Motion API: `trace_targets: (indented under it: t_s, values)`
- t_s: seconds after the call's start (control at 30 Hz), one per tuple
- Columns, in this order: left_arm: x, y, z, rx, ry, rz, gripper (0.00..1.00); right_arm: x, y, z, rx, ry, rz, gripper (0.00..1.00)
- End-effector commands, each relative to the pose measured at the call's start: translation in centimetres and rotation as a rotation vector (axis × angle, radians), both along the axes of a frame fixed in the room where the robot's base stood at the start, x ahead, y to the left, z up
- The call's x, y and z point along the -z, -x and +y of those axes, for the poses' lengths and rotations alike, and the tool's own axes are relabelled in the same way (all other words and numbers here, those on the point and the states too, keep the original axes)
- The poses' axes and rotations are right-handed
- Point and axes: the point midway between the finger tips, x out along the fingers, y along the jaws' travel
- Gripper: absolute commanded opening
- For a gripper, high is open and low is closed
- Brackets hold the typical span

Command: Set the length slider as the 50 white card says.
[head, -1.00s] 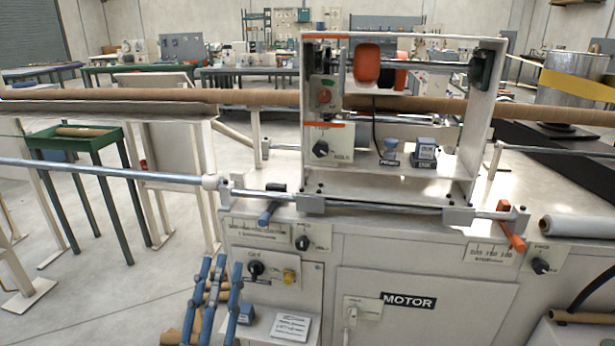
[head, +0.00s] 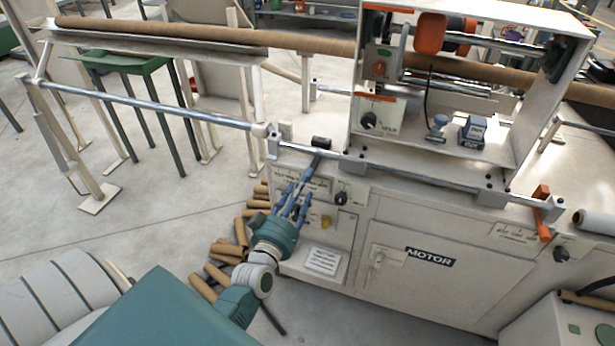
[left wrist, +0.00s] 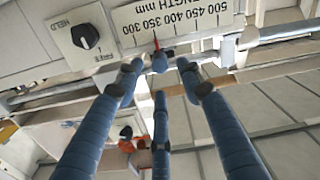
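The length slider's blue handle (head: 317,162) sticks out from the front rail at the left end of the machine. In the left wrist view its rounded blue end (left wrist: 160,63) shows below a red pointer (left wrist: 156,42). The length scale (left wrist: 180,20) appears upside down, marked 300 to 500 mm, with the pointer near 350. My left gripper (head: 292,198) reaches up to the handle from below. Its blue fingers are spread, two tips on either side of the handle's end and the third below; contact is unclear. A white card (head: 323,260) on the lower front is unreadable. My right gripper is out of view.
Cardboard tubes (head: 228,250) lie on the floor left of the machine. An orange lever (head: 541,212) stands at the rail's right end.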

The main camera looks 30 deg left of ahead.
Motion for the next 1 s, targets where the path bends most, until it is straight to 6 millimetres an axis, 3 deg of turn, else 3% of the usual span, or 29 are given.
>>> trace_targets:
  t_s: [0.1, 0.3, 0.67, 0.7, 0.9, 1.0]
  values:
    - [-0.2, -2.3, 0.6, 0.0, -0.002, -0.003, 0.38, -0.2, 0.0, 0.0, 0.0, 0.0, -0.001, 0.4]
    - [-0.1, -4.6, 1.1, 0.0, -0.002, 0.0, 0.38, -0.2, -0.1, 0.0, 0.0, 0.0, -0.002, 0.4]
    - [0.0, -5.2, 1.3, 0.0, -0.001, -0.001, 0.38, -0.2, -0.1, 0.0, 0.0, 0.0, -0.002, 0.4]
    - [0.0, -5.2, 1.3, 0.0, -0.001, -0.001, 0.36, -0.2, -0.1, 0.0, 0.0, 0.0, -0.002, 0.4]
    - [-0.1, -5.2, 1.3, 0.001, -0.001, -0.001, 0.0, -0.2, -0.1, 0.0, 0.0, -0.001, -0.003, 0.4]
    - [-0.1, -5.2, 1.3, -0.001, -0.001, -0.002, 0.0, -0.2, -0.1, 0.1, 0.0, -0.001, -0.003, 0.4]
